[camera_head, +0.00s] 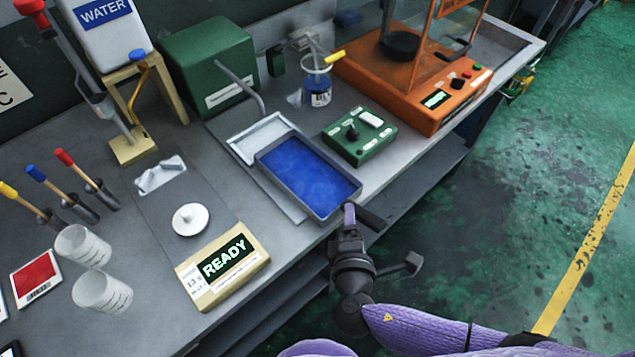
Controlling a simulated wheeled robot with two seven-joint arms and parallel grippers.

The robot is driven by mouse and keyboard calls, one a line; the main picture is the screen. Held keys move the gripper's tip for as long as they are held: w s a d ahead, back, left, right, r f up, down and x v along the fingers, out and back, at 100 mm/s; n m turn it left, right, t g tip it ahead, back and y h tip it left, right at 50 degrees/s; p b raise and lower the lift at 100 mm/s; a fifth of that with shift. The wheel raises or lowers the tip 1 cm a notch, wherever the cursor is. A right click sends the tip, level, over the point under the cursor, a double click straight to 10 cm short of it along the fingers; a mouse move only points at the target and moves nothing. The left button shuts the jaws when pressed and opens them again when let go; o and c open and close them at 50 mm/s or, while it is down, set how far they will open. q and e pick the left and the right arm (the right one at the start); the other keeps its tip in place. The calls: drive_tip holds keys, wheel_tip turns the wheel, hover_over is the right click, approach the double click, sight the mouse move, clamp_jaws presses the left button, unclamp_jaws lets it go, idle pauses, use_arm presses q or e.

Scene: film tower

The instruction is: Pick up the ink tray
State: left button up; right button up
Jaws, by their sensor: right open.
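The ink tray (285,191) is a dark grey rectangular tray filled with blue ink. It lies near the front edge of the bench, at the centre of the head view. My right gripper (360,211) is open at the tray's near right corner, coming from the front of the bench. One finger appears very close to the tray wall; I cannot tell whether it touches. The other finger is out beyond the bench edge. My left gripper is not recognisable in the view.
A white tray (240,146) adjoins the ink tray on the left. A READY display box (200,291) and beakers (101,291) stand left. The floor in front is clear.

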drive_tip(key=x, duration=0.3)
drive_tip(key=shift+w, duration=0.15)
clamp_jaws()
idle(1.1)
